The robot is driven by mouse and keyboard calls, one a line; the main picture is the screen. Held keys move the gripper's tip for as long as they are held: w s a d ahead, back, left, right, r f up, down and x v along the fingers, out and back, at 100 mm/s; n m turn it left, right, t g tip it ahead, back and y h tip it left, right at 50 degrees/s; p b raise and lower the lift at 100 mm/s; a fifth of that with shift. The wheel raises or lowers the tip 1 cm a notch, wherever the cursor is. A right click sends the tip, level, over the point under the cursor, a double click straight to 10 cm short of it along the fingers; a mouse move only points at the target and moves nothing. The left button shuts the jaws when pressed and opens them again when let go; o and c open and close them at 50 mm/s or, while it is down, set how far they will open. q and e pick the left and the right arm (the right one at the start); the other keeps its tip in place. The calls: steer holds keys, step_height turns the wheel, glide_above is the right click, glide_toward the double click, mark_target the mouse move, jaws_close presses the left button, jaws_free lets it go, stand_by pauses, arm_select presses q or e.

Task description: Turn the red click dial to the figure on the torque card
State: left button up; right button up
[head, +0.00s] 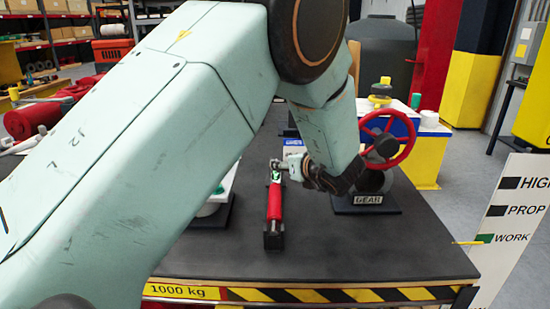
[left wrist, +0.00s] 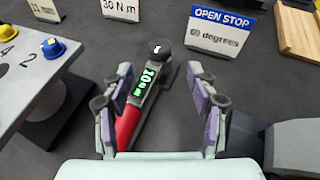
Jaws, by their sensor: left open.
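A red-handled tool (head: 274,203) lies on the dark bench mat, its near end in a black block. In the left wrist view its red part (left wrist: 127,124) leads to a grey neck with green figures that seem to read 20, and a dark round head (left wrist: 159,50). No separate dial can be told apart from the red part. The torque card (left wrist: 121,8) reads 30 N m. My left gripper (head: 287,167) is open above the tool; in the left wrist view its fingers (left wrist: 160,80) stand either side of it, with visible gaps. My right gripper is out of view.
A red handwheel (head: 407,133) on the GEAR stand (head: 368,200) is just right of my arm. A raised plate (left wrist: 40,70) with blue and yellow knobs stands left of the tool. An OPEN STOP card (left wrist: 221,30) stands behind. The mat's front is clear.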

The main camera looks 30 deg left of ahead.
arm_select(q)
steer(key=x, duration=0.7)
steer(key=shift+d, duration=0.1)
steer(key=shift+a, duration=0.35)
steer(key=shift+w+d, duration=0.15)
steer(key=c, duration=1.1)
